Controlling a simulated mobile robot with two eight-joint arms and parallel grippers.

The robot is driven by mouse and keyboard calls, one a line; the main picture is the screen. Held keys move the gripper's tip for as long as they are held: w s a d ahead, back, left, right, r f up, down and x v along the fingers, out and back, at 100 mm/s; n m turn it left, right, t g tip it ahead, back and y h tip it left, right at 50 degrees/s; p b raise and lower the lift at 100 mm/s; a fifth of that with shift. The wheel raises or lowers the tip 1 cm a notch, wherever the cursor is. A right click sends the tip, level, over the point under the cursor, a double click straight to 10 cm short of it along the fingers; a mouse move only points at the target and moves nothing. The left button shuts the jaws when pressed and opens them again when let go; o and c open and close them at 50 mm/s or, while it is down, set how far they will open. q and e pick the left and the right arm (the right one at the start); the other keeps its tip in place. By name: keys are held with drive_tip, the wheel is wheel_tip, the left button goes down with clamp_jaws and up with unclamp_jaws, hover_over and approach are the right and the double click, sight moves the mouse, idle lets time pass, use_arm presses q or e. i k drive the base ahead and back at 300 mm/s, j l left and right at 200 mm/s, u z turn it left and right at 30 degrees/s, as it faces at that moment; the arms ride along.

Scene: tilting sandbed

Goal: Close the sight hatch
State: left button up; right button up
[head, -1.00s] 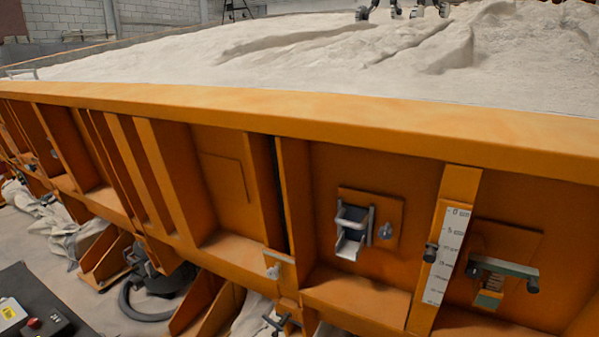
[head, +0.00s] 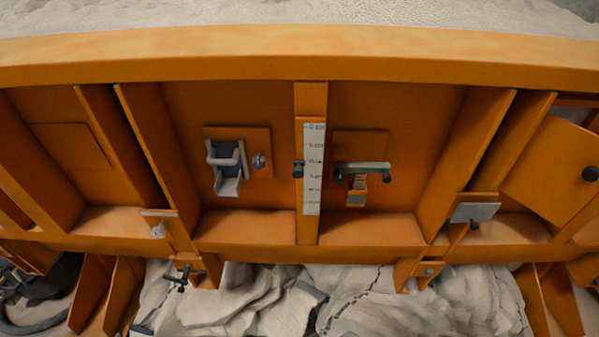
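An orange plate with a black knob, which looks like the sight hatch (head: 548,168), is at the right edge of the head view. It sits at an angle to the orange side wall, and a dark gap shows above it, so it appears to stand open. Its black knob (head: 590,173) is near its right side. The picture edge cuts off what lies further right, and I cannot see its hinge clearly. Neither of my grippers is in view.
The orange sandbed wall has ribs and a top rim (head: 300,55). Crumpled pale sheeting (head: 400,300) lies below. Sand (head: 300,12) lies beyond the rim.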

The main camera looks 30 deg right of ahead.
sight(556, 174)
drive_tip(key=z, duration=2.5)
drive_tip(key=i+j+u, duration=0.55)
drive_tip(key=i+j, duration=0.1)
drive_tip(key=j, duration=0.1)
